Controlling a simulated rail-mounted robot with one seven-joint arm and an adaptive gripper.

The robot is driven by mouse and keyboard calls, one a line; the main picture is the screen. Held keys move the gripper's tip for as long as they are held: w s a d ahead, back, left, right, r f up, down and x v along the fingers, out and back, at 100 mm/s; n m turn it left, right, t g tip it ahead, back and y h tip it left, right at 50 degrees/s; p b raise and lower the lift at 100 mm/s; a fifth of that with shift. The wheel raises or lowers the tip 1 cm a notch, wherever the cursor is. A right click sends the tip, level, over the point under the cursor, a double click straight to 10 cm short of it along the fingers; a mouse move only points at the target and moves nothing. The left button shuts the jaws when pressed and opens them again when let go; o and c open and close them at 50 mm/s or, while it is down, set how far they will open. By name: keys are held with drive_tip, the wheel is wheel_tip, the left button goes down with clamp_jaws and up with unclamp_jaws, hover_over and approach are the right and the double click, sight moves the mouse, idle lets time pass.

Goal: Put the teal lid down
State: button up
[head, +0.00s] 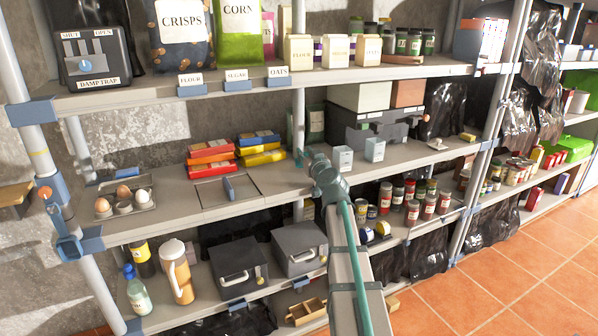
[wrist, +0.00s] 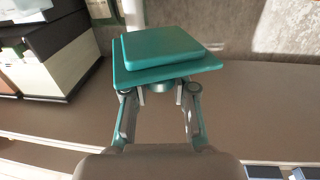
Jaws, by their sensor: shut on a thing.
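The teal lid (wrist: 160,62) shows large in the wrist view, a square plate with a smaller raised square on it. My gripper (wrist: 160,92) is shut on a small round part at the lid's near side, partly hidden by the fingers. The lid is held in front of the wrist, over or before a plain brown-grey surface; I cannot tell the gap to it. In the head view my gripper (head: 308,157) reaches in at the middle shelf (head: 260,203). There the lid is mostly hidden or too small to make out.
On the middle shelf, red and yellow packs (head: 210,151) lie left of my gripper. Two pale blue boxes (head: 343,158) stand close on its right. A dark grey case (head: 368,130) with boxes on top stands behind. An egg tray (head: 124,204) is far left.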

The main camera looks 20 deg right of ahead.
drive_tip(key=w+f, duration=0.6)
drive_tip(key=shift+w+d+f, duration=0.15)
drive_tip(key=shift+d, duration=0.1)
drive_tip(key=shift+w+f+b, duration=0.15)
drive_tip(key=shift+f+b, duration=0.5)
drive_tip(key=shift+f, duration=1.05)
drive_tip(key=shift+f, duration=0.2)
drive_tip(key=o, duration=0.9)
drive_tip(key=shift+r, duration=0.2)
